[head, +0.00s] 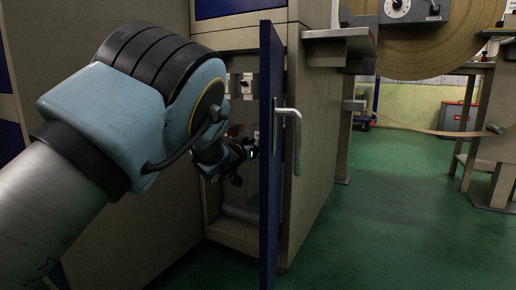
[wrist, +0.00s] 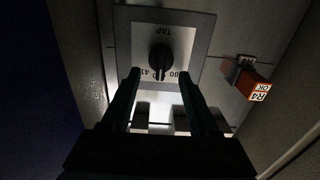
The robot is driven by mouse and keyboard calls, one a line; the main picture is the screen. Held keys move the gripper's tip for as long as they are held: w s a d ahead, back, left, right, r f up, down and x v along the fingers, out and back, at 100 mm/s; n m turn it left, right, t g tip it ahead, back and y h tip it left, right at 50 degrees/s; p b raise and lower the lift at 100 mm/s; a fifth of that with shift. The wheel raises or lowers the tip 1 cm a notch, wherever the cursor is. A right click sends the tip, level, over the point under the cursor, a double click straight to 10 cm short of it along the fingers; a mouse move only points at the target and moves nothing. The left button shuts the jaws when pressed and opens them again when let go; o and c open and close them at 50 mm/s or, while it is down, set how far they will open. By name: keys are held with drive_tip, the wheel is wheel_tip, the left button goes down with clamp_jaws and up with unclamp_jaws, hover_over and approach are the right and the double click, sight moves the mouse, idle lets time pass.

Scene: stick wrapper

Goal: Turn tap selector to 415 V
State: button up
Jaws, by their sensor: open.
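The tap selector, a black knob (wrist: 160,57), sits on a light plate (wrist: 200,35) marked TAP, which appears upside down in the wrist view. Its narrow handle runs down the picture, between a partly hidden label starting "41" on the left and one reading about "380" on the right. Exactly which mark it points at I cannot tell. My gripper (wrist: 159,80) is open, its two fingers apart on either side of the knob's lower part in the picture; no contact is clear. In the head view my gripper (head: 238,170) is inside the open cabinet, partly behind the door edge.
The blue cabinet door (head: 270,190) stands open, edge-on, with a metal handle (head: 290,125), close to the right of my gripper. An orange-red labelled block (wrist: 252,86) juts out right of the plate. Cabinet walls are close on both sides. Green floor (head: 400,220) is clear at right.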

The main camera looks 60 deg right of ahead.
drive_tip(key=shift+d, duration=0.15)
clamp_jaws()
idle(0.4)
